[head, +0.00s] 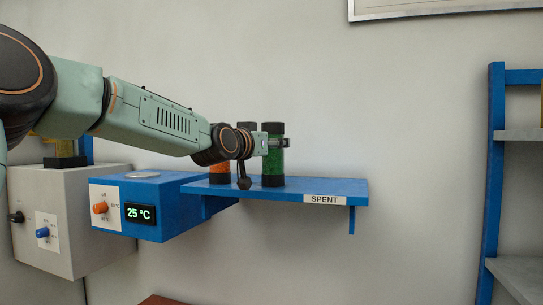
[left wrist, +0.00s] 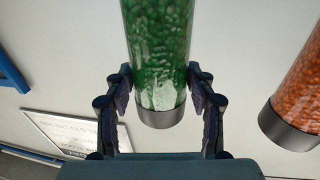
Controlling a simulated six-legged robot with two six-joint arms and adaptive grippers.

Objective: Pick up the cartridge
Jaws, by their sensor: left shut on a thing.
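A green cartridge (head: 272,158) with dark end caps stands upright on the blue shelf labelled SPENT (head: 335,190) in the head view. My left gripper (head: 278,143) reaches in from the left and is at the upper part of this cartridge. In the left wrist view the green cartridge (left wrist: 158,55) lies between the two fingers of my left gripper (left wrist: 160,95), which are shut on it. An orange cartridge (head: 216,160) stands just to the left, partly hidden by my arm; it also shows at the right of the left wrist view (left wrist: 300,85). My right gripper is out of view.
Another dark cap (head: 247,126) shows behind my wrist. A blue box with a 25 °C display (head: 140,212) adjoins the shelf's left end, beside a grey box (head: 60,215). A blue-framed rack (head: 497,170) stands at the right. The shelf's right end is bare.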

